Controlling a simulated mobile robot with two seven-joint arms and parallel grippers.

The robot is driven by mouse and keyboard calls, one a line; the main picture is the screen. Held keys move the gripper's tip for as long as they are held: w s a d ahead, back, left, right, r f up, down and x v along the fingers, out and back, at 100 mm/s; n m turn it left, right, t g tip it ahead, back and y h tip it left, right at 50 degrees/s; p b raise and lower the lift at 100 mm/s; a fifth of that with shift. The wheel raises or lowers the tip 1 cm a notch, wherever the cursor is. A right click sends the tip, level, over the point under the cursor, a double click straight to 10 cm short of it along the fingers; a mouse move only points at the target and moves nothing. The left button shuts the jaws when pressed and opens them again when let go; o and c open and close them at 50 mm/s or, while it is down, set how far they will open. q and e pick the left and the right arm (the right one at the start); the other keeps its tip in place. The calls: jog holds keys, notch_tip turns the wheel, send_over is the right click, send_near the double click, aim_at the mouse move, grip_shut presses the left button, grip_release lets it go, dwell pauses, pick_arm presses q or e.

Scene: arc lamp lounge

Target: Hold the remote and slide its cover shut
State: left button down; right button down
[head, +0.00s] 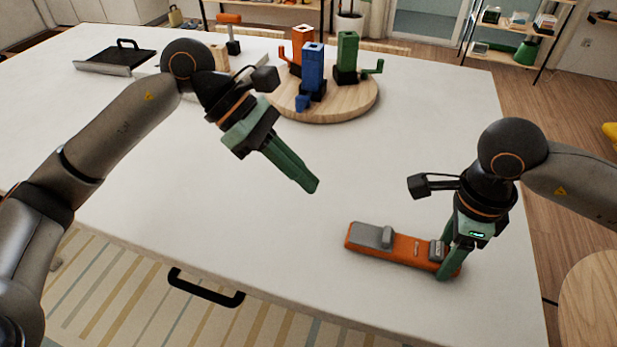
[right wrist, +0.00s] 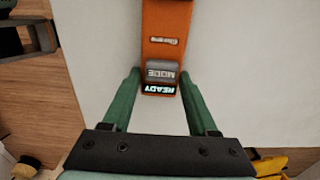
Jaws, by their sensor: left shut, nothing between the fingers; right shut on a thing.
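The orange remote (head: 408,248) lies on the white table near its front right. A grey ridged sliding cover (head: 372,236) sits toward its left end. My right gripper (head: 446,266) is shut on the remote's right end, with a finger on each side. In the right wrist view the remote (right wrist: 167,40) shows a grey "MODE" button (right wrist: 161,73) and a display reading "READY" (right wrist: 158,89); the cover is out of that frame. My left gripper (head: 314,186) is shut and empty, above the table, up and left of the cover.
A round wooden board (head: 345,105) with orange, blue (head: 312,72) and green (head: 347,55) holders stands at the back. A black-handled tray (head: 115,60) lies at the back left. The table (head: 250,230) around the remote is clear. A black handle (head: 205,290) juts from its front edge.

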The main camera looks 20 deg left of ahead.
jog(key=shift+c, duration=0.5)
grip_release()
notch_tip(320, 180, up, 12)
dwell(0.4)
